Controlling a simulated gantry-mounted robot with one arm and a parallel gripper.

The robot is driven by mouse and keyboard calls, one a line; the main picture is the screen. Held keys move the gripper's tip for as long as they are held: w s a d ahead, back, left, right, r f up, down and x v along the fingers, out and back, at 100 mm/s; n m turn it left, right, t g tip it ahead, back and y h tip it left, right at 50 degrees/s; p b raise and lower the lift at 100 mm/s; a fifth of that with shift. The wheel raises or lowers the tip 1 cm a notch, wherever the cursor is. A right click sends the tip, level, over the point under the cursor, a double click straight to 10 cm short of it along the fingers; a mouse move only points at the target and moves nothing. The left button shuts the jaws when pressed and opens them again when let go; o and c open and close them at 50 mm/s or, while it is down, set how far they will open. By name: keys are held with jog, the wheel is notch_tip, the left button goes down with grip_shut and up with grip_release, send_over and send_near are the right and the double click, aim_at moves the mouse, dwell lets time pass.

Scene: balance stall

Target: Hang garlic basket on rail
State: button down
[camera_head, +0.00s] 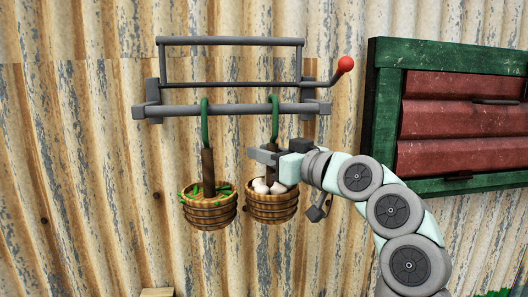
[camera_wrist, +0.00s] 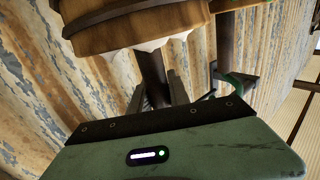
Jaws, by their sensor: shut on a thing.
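The garlic basket (camera_head: 272,209) is a round wooden basket with white bulbs, a dark upright handle and a green hook (camera_head: 275,121) on top. My gripper (camera_head: 264,153) is shut on the handle, above the bulbs. The basket hangs upright below the grey rail (camera_head: 241,109), and its hook curves over the rail. I cannot tell whether the hook bears on the rail.
A similar basket with green contents (camera_head: 208,211) hangs from the rail at the left. A grey frame (camera_head: 230,41) with a red ball-ended lever (camera_head: 345,64) stands above the rail. A green-framed red shutter (camera_head: 450,125) is at the right. Corrugated wall lies behind.

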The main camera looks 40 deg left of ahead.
jog(key=c, duration=1.2)
grip_release()
jog(key=shift+o, duration=0.2)
jog(key=s+d+b, duration=0.1)
jog(key=d+b, duration=0.1)
jog(key=d, duration=0.8)
jog(key=shift+d+b, duration=0.4)
